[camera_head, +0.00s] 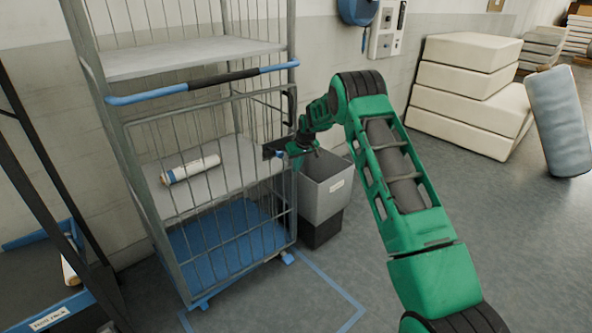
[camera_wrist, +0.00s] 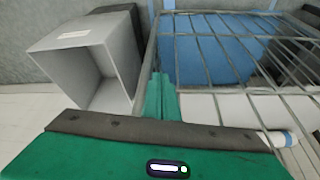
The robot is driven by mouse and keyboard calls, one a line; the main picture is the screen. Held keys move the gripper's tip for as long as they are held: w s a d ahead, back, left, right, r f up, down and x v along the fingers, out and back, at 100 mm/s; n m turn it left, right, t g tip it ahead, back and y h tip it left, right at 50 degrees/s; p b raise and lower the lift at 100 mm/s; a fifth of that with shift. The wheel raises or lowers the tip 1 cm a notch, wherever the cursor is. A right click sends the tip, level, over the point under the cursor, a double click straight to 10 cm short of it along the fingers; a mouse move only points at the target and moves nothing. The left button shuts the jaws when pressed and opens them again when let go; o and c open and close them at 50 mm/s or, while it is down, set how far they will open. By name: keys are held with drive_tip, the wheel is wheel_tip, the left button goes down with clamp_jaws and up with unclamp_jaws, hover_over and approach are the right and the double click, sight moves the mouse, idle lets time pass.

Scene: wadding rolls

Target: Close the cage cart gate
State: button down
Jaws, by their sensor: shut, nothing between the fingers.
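The cage cart (camera_head: 112,170) stands at the left, a tall grey wire frame with shelves. Its wire gate (camera_head: 216,130) spans the lower front, below a blue and black handle bar (camera_head: 200,84). The gate looks roughly in line with the front; I cannot tell whether it is latched. My gripper (camera_head: 277,151) is at the gate's right side, near the cart's right post. In the wrist view my gripper (camera_wrist: 160,97) has its green fingers together and empty, beside the gate bars (camera_wrist: 228,88). Contact with the bars is unclear.
A grey bin (camera_head: 325,187) stands right of the cart, close to my gripper. A white roll (camera_head: 190,169) lies on the cart's middle shelf. Cream blocks (camera_head: 465,90) and a grey-blue roll (camera_head: 558,120) stand at the right. A dark rack is at far left.

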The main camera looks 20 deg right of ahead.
drive_tip(key=shift+w+d, duration=0.2)
drive_tip(key=shift+s+d, duration=0.1)
drive_tip(key=s+d+r, duration=0.2)
drive_tip(key=s+r, duration=0.5)
drive_tip(key=r, duration=0.2)
drive_tip(key=shift+d+r, duration=0.15)
drive_tip(key=shift+d, duration=0.25)
